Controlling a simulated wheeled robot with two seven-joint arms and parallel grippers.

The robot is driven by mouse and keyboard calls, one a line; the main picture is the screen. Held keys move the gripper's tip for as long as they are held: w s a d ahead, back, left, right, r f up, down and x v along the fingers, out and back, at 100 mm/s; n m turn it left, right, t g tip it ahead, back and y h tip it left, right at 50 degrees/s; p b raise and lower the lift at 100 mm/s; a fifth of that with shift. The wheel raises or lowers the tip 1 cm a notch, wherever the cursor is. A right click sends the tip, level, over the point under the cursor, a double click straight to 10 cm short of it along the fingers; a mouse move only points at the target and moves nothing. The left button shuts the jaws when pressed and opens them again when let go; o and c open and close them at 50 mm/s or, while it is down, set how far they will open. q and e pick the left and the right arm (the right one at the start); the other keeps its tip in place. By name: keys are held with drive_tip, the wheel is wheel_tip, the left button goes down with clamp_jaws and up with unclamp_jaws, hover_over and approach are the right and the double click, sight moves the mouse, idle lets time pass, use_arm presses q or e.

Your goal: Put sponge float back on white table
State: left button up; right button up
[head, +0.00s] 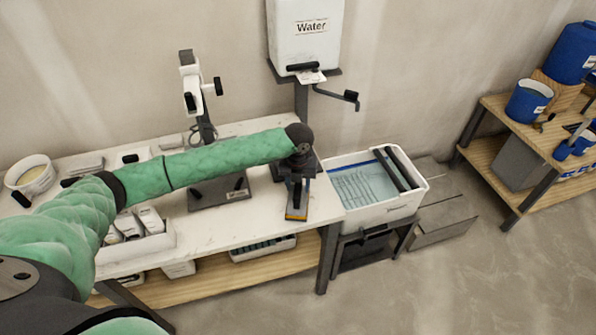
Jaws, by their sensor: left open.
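The sponge float (297,212), dark with a yellow-orange edge at its near end, is at the right end of the white table (262,228). It appears to rest on the tabletop close to the right edge. My left gripper (296,180) is directly above the float, pointing down, with its jaws open. The gripper hides the far part of the float, and I cannot tell whether the fingers touch its handle. My right gripper is out of view.
A white wash tub (412,203) with bluish water stands right of the table. A stand with a dark base (218,201), a round bucket (30,176) and a white bin (165,243) occupy the table. A wooden shelf (500,172) with blue buckets is at far right.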

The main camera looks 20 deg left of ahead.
use_arm(q)
wheel_tip(320, 180, up, 10)
drive_tip(key=b, duration=0.3)
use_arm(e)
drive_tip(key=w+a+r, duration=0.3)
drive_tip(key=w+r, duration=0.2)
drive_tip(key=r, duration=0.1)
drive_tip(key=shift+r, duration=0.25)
use_arm(q)
drive_tip(key=shift+f, duration=0.1)
